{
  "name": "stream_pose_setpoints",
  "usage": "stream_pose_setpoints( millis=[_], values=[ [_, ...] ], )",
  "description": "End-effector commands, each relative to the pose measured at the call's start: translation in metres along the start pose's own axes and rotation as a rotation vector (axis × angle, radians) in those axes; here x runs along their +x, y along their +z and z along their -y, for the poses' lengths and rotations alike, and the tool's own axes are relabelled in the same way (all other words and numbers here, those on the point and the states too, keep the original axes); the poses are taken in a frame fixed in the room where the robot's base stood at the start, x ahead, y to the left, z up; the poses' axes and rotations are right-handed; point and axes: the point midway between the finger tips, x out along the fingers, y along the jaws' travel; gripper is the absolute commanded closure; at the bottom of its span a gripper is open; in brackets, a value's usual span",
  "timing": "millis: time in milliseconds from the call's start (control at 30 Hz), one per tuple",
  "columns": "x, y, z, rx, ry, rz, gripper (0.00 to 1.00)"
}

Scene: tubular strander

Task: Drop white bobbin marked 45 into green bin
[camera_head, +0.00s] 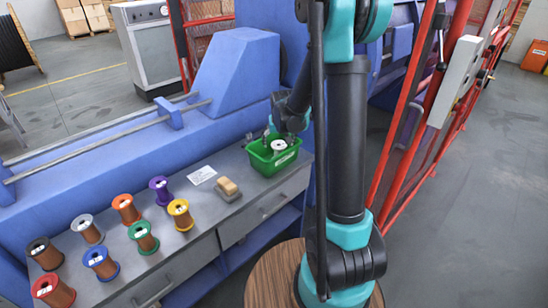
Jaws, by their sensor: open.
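The green bin (262,167) stands at the right end of the grey workbench. A bobbin with a white top flange (279,146) shows inside it, below the bin's rim line at the back; any number on it is too small to read. My gripper (268,138) is open, low over the back left part of the bin and close beside this bobbin. Its fingers are small and partly hidden, so I cannot tell whether they touch the bobbin. Another bobbin with a pale grey-white flange (88,230) stands upright on the bench at left, its marking unreadable.
Several upright copper-wound bobbins stand at the bench's left, including purple (160,191), yellow (180,214) and red (53,291). A paper sheet (202,175) and a tan-topped brush or block (228,188) lie between them and the bin. The blue machine (230,75) rises behind; red fence posts (405,105) stand right.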

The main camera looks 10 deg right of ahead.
Motion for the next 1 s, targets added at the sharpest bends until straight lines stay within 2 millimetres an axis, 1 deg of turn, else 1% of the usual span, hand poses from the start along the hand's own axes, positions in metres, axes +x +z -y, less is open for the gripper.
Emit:
stream_pose_setpoints(
  millis=[167, 500, 700, 833, 1000],
  values=[
    [-0.021, 0.001, 0.000, 0.000, 0.000, 0.000, 0.19],
    [-0.075, 0.001, 0.000, 0.000, 0.000, 0.000, 0.19],
    [-0.101, 0.000, 0.000, 0.000, 0.000, 0.000, 0.19],
    [-0.111, 0.000, 0.000, 0.000, 0.000, 0.000, 0.19],
    [-0.115, 0.000, 0.000, 0.000, 0.000, 0.000, 0.19]
  ],
)
